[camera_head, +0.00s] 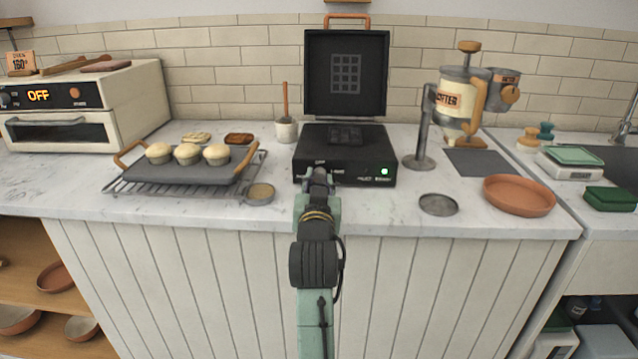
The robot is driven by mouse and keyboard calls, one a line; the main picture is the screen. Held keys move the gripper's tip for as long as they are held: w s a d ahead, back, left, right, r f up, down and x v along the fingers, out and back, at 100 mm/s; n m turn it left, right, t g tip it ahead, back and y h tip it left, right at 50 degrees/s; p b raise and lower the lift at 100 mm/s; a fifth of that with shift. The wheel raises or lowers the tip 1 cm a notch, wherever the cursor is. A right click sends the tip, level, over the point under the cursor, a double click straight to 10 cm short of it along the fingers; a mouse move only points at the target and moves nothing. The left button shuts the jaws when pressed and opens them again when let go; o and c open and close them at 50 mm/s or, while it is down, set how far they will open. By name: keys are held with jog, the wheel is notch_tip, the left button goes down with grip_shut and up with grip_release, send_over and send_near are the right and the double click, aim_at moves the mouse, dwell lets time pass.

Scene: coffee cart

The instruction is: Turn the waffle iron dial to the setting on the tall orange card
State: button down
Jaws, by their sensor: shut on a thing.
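The black waffle iron (345,172) stands on the marble counter with its lid (347,72) raised and upright. A small green light (385,171) glows at the right of its front face. My gripper (318,176) reaches the left part of that face and is shut on the dial there. The gripper hides the dial, so its setting cannot be read. An orange card (20,62) stands on top of the oven at far left; its writing seems to say oven and 180. I see no other orange card that is clearly tall.
A tray with several muffins (188,154) sits on a wire rack (120,187) to the left, with a small round tin (259,193) nearby. The oven (85,105) display reads OFF. A metal stand (420,160), coffee grinder (460,100) and terracotta dish (519,196) stand to the right.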

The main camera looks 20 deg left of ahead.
jog(key=c, duration=1.3)
grip_release()
jog(key=shift+c, duration=0.2)
jog(key=v, duration=0.7)
jog(key=shift+s, duration=0.25)
